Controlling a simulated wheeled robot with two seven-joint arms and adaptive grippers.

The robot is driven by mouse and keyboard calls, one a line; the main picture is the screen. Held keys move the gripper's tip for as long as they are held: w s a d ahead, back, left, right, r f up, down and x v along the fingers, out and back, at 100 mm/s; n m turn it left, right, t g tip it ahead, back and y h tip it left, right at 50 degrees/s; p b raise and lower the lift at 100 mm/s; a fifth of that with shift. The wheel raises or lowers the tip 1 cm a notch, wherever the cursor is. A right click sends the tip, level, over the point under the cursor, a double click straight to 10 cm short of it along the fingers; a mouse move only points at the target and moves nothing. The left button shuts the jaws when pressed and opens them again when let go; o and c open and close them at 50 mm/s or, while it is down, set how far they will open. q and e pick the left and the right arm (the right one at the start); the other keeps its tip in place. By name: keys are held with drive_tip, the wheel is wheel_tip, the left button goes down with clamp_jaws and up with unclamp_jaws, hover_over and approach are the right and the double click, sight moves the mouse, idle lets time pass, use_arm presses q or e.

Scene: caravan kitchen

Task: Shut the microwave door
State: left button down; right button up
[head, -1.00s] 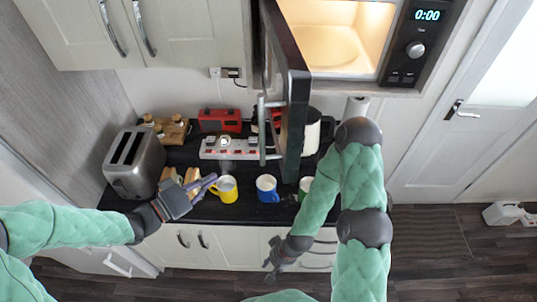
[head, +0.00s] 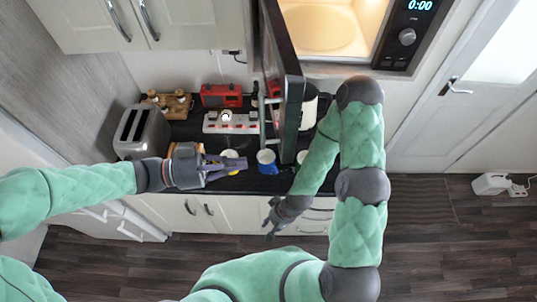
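The microwave (head: 340,30) is at the top right with its lit interior showing. Its dark door (head: 291,85) stands wide open, swung out toward me, with a metal handle (head: 263,120) on its left side. My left gripper (head: 238,164) is over the front of the counter, left of the door and apart from it, in front of the yellow mug. Its fingers point right; their gap is hard to judge. My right gripper (head: 270,229) hangs low in front of the cabinets, below and left of the door's lower end, touching nothing. Its fingers look spread.
The black counter (head: 200,133) holds a toaster (head: 141,131), a red radio (head: 221,95), a power strip (head: 231,123), a blue mug (head: 266,161) and a spice rack (head: 168,104). Upper cabinets (head: 180,25) are left of the microwave.

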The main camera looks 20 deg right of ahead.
sight(281, 158)
use_arm(q)
drive_tip(key=d, duration=0.2)
drive_tip(key=d+p, duration=0.1)
drive_tip(key=d, duration=0.3)
drive_tip(key=shift+s+d, duration=0.25)
drive_tip(key=shift+s, duration=0.1)
drive_tip(key=shift+d, duration=0.4)
drive_tip(key=shift+d, duration=0.1)
